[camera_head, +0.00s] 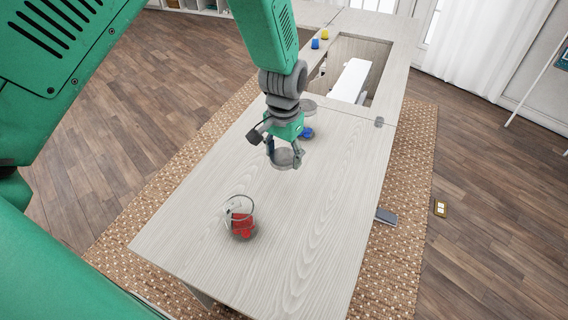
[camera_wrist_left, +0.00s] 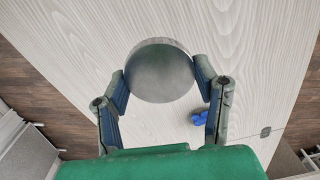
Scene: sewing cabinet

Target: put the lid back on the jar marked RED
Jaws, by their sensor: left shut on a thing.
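My left gripper (camera_head: 284,160) is shut on a round grey lid (camera_wrist_left: 160,72), which it holds between its two fingers above the table. The lid also shows below the gripper in the head view (camera_head: 281,158). A clear jar (camera_head: 240,212) with red pieces in it stands near the table's front left, apart from the gripper, to its lower left in the head view. Its rim shows no lid. I cannot read any mark on it. My right gripper is not in view.
Blue pieces (camera_head: 307,133) are just behind the gripper, and also show in the wrist view (camera_wrist_left: 202,118). Blue (camera_head: 315,43) and yellow (camera_head: 324,34) spools stand at the back beside an opening with a white machine (camera_head: 350,80). The table (camera_head: 320,220) is clear around the red jar.

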